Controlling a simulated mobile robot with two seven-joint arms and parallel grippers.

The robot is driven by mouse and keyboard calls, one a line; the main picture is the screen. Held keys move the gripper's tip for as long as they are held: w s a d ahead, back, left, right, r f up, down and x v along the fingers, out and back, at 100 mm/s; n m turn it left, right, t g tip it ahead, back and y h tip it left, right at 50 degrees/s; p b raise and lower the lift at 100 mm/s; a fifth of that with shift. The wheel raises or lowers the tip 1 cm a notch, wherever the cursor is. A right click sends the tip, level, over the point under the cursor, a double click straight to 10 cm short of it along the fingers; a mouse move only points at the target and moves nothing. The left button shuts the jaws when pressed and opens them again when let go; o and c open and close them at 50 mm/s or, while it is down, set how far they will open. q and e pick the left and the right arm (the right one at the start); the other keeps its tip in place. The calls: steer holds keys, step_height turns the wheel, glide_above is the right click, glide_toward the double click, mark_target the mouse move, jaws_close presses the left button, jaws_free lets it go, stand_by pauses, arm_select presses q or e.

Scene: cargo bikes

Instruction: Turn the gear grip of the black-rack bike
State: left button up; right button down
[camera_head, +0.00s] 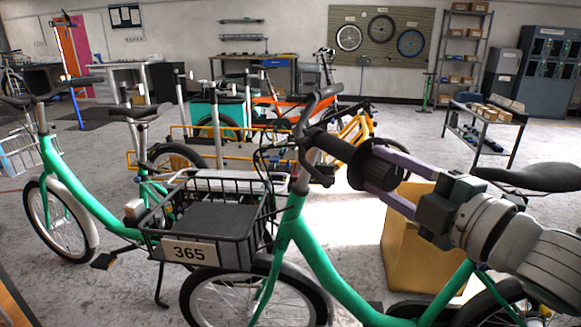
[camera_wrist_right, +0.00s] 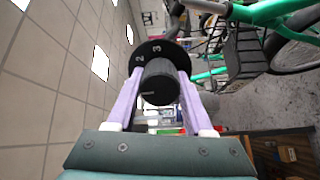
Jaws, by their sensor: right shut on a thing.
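The black-rack bike (camera_head: 335,280) is green, with a black front rack (camera_head: 268,225) bearing a plate marked 365. Its gear grip (camera_head: 361,172) is a dark ribbed cylinder at the handlebar end on the right. My right gripper (camera_head: 385,172) reaches in from the right, its pale purple fingers shut on the grip. In the right wrist view the gear grip (camera_wrist_right: 160,88) sits between both fingers of the right gripper (camera_wrist_right: 160,80). Behind it is a black disc (camera_wrist_right: 150,54) with white numerals 2 and 3. A pale mark shows on the grip's end. My left gripper is not in view.
Another green bike (camera_head: 95,205) stands at the left. An orange-yellow box (camera_head: 405,250) stands behind the bike, below my right arm. The black saddle (camera_head: 530,177) is close to my arm at the right. Open floor lies beyond, towards a cart (camera_head: 485,120).

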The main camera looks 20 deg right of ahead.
stand_by(0.4)
steer(key=shift+c, duration=1.4)
jaws_free()
steer(key=s+d, duration=0.1)
steer(key=s, duration=0.8)
steer(key=shift+s, duration=0.4)
steer(key=shift+d, duration=0.1)
